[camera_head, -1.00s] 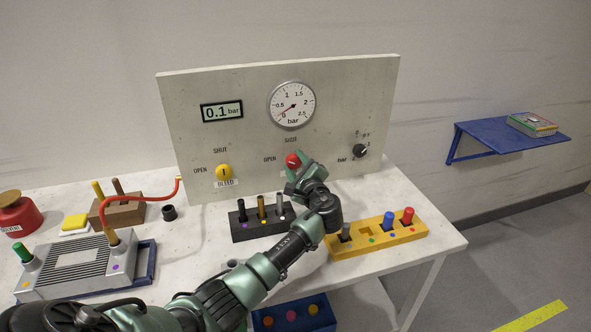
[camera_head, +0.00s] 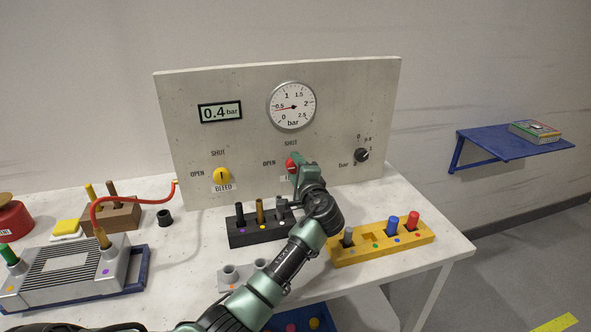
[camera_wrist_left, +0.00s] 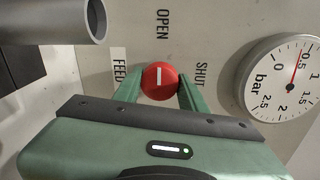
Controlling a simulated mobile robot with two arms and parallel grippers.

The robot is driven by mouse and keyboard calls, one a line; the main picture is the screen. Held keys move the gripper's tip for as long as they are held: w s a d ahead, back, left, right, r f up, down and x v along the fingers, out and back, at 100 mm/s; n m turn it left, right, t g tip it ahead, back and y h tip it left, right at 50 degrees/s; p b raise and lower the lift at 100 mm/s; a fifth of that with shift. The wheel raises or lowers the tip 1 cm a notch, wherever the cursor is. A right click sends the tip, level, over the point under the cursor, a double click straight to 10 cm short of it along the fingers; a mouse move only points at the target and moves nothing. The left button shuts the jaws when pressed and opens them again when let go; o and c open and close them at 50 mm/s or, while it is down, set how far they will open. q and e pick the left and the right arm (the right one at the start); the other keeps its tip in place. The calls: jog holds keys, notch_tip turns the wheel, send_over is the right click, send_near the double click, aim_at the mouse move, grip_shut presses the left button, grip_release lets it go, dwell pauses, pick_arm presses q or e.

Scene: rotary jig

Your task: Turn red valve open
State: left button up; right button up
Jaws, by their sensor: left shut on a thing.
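The red valve (camera_head: 290,165) is a round knob on the upright panel (camera_head: 350,100), between an OPEN label on its left and a SHUT label above it. My left gripper (camera_head: 297,167) is shut on the valve in the head view and partly hides it. In the left wrist view, the two green fingers (camera_wrist_left: 160,88) sit on either side of the red knob (camera_wrist_left: 159,73). The knob's white mark lies in line with the OPEN label there. My right gripper is not in view.
A round gauge (camera_head: 291,105) sits above the valve. A black peg rack (camera_head: 258,232) and a yellow rack (camera_head: 385,246) stand on the table near my arm.

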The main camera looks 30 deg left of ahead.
pick_arm(q)
jog(key=shift+f, duration=0.1)
jog(key=o, duration=1.4)
jog(key=shift+c, duration=0.2)
jog(key=v, duration=0.7)
jog(key=shift+s+d+b, duration=0.3)
